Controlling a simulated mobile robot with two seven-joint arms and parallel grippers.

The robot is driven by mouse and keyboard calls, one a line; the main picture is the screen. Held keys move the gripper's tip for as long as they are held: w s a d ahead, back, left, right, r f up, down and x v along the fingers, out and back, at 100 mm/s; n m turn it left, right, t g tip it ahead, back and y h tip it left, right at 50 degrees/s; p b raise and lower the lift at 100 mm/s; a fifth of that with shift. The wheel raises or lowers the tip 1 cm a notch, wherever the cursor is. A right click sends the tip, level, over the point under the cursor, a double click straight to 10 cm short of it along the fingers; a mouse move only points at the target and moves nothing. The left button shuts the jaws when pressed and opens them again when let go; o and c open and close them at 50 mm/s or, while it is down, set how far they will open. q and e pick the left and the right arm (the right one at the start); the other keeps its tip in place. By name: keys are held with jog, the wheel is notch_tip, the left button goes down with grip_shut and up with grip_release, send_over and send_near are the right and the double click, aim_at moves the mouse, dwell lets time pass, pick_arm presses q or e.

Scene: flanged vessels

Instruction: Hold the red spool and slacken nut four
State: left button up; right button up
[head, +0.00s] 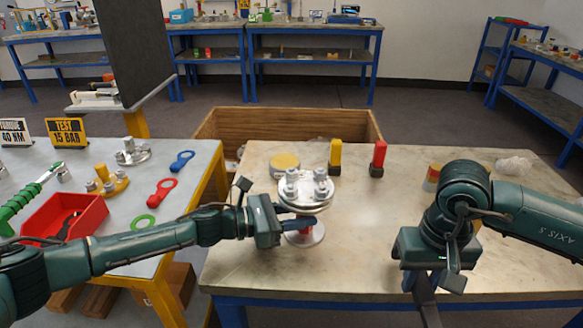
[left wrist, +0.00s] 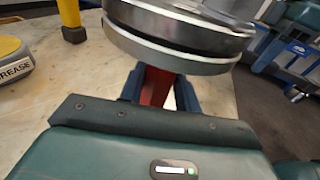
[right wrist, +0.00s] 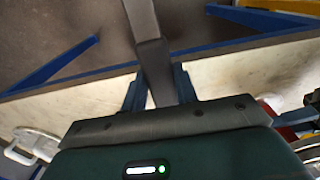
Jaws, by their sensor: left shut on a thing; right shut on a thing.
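The vessel stands on the right-hand bench, with a round silver flange (head: 306,192) on top carrying several bolts and nuts (head: 320,176). Which nut is number four I cannot tell. Below the flange is the red spool (head: 305,231), mostly hidden by my left gripper (head: 293,224). In the left wrist view the fingers are shut on the red spool (left wrist: 155,88), just under the flange (left wrist: 170,45). My right gripper (head: 424,272) is shut on a dark grey bar-like tool (right wrist: 152,60), apart from the vessel near the bench's front edge. The tool's far end is out of view.
A yellow-topped tin (head: 285,164), a yellow block (head: 335,157) and a red block (head: 378,159) stand behind the vessel. Another tin (head: 432,178) is near my right arm. The bench (head: 350,240) is bare between the vessel and my right gripper. A red tray (head: 65,217) lies on the left table.

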dwell(0.5)
jog(key=w+a+r+m, duration=0.5)
jog(key=a+r+m, duration=0.2)
jog(key=r+m, duration=0.45)
jog(key=w+a+r+m, duration=0.55)
jog(key=r+m, duration=0.25)
jog(key=m, duration=0.7)
jog(key=shift+m, duration=0.25)
jog(key=shift+s+a+f, duration=0.15)
jog(key=shift+f, duration=1.05)
jog(key=shift+s+a+f, duration=0.1)
jog(key=shift+a+f, duration=0.05)
jog(key=shift+f, duration=1.05)
jog(key=shift+f, duration=0.25)
jog(key=shift+f, duration=1)
